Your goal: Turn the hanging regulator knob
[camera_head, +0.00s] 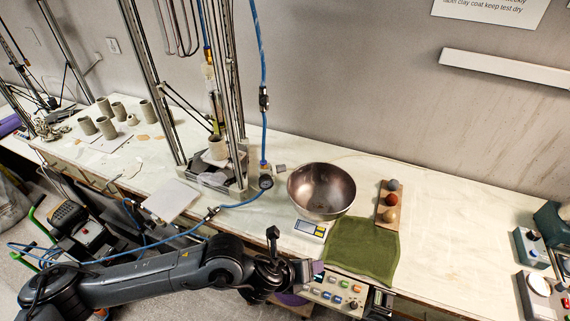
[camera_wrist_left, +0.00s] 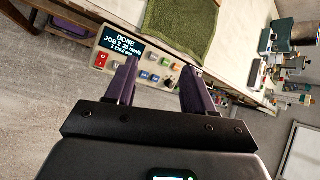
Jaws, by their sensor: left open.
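A blue hose (camera_head: 262,45) hangs from above in the head view. A dark fitting (camera_head: 264,98) sits partway down it, and a small round dark gauge-like part (camera_head: 266,182) is at its lower end by the printer base. I cannot tell which part carries the regulator knob. My left gripper (camera_head: 312,269) is at the bench's front edge, well below and to the right of the hose. Its purple fingers are apart and empty in the left wrist view (camera_wrist_left: 158,72), in front of a button panel (camera_wrist_left: 150,66). The hose is not visible in the wrist view. My right gripper is not in view.
The panel, also in the head view (camera_head: 335,293), has coloured buttons and a "DONE" display. A metal bowl (camera_head: 321,192), a green cloth (camera_head: 362,249) and a board with coloured balls (camera_head: 389,203) lie on the bench. A metal frame (camera_head: 160,90) stands left of the hose.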

